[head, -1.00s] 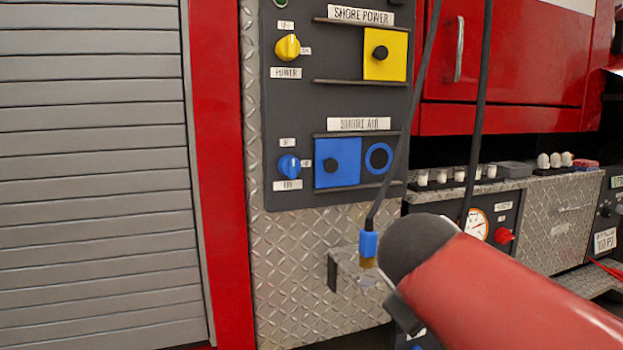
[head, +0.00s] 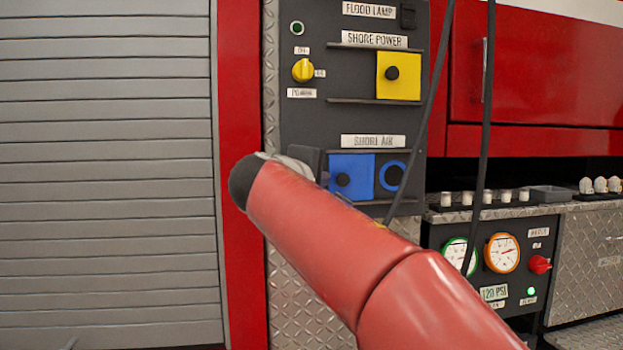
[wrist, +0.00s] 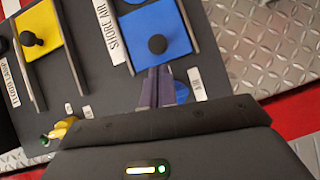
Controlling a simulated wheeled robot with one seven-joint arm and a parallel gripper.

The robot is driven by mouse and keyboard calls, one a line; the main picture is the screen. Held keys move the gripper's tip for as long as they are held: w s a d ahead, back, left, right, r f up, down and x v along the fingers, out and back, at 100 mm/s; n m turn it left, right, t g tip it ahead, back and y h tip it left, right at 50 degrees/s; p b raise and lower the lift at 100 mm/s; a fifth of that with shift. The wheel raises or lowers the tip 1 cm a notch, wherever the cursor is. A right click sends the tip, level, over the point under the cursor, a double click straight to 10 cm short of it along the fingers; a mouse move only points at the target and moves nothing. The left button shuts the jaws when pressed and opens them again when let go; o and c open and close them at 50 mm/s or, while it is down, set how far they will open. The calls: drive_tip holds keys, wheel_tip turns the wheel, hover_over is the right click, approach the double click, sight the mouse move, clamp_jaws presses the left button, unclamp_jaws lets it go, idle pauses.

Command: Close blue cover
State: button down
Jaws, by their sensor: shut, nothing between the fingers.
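The blue cover (head: 362,164) is a square plate with a black knob (head: 343,180). It sits between two dark rails under the "SHORE AIR" label, left of the blue ring port (head: 391,178), which is uncovered. In the wrist view the blue cover (wrist: 150,22) and its knob (wrist: 157,44) are just beyond my gripper (wrist: 159,72). My gripper is shut and empty, with its fingertips at the cover's near edge below the knob. I cannot tell whether they touch. In the head view my arm hides most of the gripper.
The yellow cover (head: 410,76) and yellow dial (head: 303,70) are above on the same panel. A dark cable (head: 428,95) hangs in front of the panel's right side, near the ring port. A grey shutter (head: 105,180) is at left and gauges (head: 502,253) are at lower right.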

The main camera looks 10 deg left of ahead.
sight(354, 179)
drive_tip(key=shift+x, duration=1.55)
drive_tip(key=shift+d, duration=0.1)
drive_tip(key=w+d, duration=0.1)
drive_tip(key=d, duration=0.2)
drive_tip(key=w+d, duration=0.1)
drive_tip(key=d, duration=0.3)
drive_tip(key=w+d, duration=0.1)
drive_tip(key=d, duration=0.2)
drive_tip(key=shift+d, duration=0.35)
drive_tip(key=shift+s, duration=0.1)
